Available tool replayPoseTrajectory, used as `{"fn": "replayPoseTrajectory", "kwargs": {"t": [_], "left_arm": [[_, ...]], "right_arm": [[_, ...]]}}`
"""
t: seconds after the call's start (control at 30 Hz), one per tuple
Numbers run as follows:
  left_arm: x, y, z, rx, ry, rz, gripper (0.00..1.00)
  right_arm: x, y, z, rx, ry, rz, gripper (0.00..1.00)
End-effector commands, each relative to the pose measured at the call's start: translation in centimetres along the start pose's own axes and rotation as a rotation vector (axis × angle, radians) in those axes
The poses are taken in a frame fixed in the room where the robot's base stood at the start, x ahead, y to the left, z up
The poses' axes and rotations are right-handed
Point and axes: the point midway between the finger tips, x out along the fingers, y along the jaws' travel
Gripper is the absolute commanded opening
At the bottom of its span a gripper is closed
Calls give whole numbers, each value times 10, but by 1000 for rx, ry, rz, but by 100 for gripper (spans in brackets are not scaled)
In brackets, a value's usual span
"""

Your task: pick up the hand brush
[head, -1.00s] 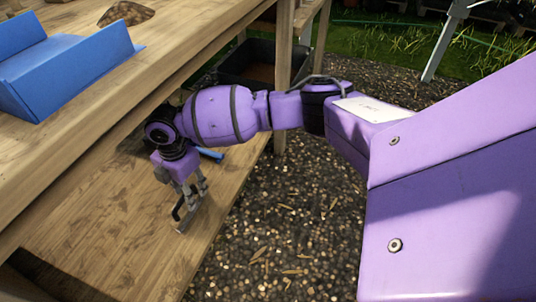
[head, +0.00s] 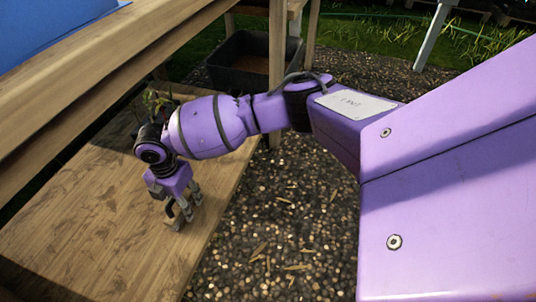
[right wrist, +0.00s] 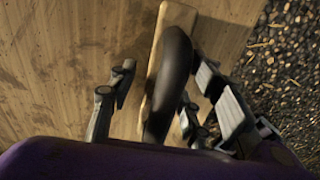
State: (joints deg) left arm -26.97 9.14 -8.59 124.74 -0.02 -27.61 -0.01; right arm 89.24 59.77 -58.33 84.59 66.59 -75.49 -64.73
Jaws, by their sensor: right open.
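My right gripper (head: 181,217) is open, pointing down low over the wooden shelf (head: 85,220). In the right wrist view, the open fingers (right wrist: 163,92) are on either side of a long tan block with a black arched handle (right wrist: 172,75). The handle runs between the fingers, and I see no grip on it. I cannot tell whether this is the hand brush; its underside is hidden. In the head view my gripper and wrist cover that spot. No other brush shows clearly. My left gripper is out of view.
An upper wooden tabletop (head: 75,75) overhangs the shelf at left, with a blue container (head: 50,25) on it. A dark tub (head: 240,65) stands behind a wooden post (head: 277,60). Small green plants (head: 155,103) show behind my wrist. Gravel (head: 290,220) lies to the right.

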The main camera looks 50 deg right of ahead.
Motion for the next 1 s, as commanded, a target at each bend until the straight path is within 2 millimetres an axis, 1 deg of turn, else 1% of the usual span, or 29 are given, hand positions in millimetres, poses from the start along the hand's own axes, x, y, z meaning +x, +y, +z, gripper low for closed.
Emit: {"fn": "replayPoseTrajectory", "kwargs": {"t": [0.07,0.4,0.77,0.87,1.0], "left_arm": [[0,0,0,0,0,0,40],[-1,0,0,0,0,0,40],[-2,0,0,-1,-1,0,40],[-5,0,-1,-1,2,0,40],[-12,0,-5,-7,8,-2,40]], "right_arm": [[-2,1,0,0,0,3,44],[-2,1,0,0,0,2,0],[-5,1,0,0,0,3,0],[-12,1,0,0,0,3,0],[-31,2,0,-1,0,5,0]]}}
